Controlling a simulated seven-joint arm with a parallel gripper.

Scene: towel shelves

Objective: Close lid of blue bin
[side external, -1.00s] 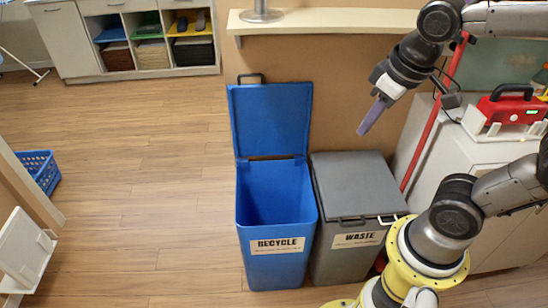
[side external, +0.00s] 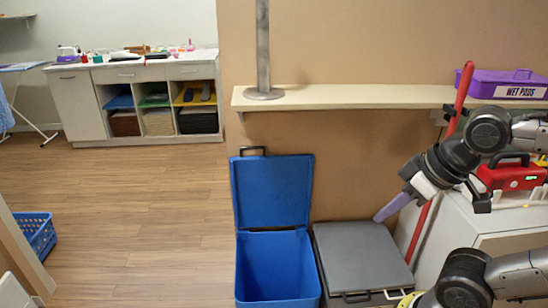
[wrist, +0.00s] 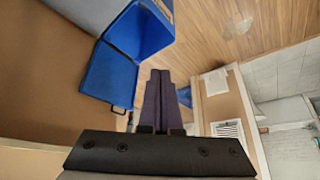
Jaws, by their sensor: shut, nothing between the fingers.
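The blue bin (side external: 277,268) stands in the lower middle of the side view. Its blue lid (side external: 272,192) stands upright at the back, so the bin is open, with a dark handle (side external: 252,151) on the lid's top edge. In the wrist view the blue bin (wrist: 143,32) and lid (wrist: 108,75) are at upper left. My gripper (side external: 378,219) has lavender fingers, shut and empty, to the right of the lid and apart from it in the picture. The closed fingers (wrist: 159,75) also show in the wrist view, beside the lid. The bin's lower front is out of frame.
A grey bin (side external: 362,258) with its lid closed stands right of the blue bin. A wall shelf (side external: 340,98) with a metal post is above. A red pole (side external: 440,170), a red case (side external: 512,176) and a white cabinet (side external: 460,225) are at right.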

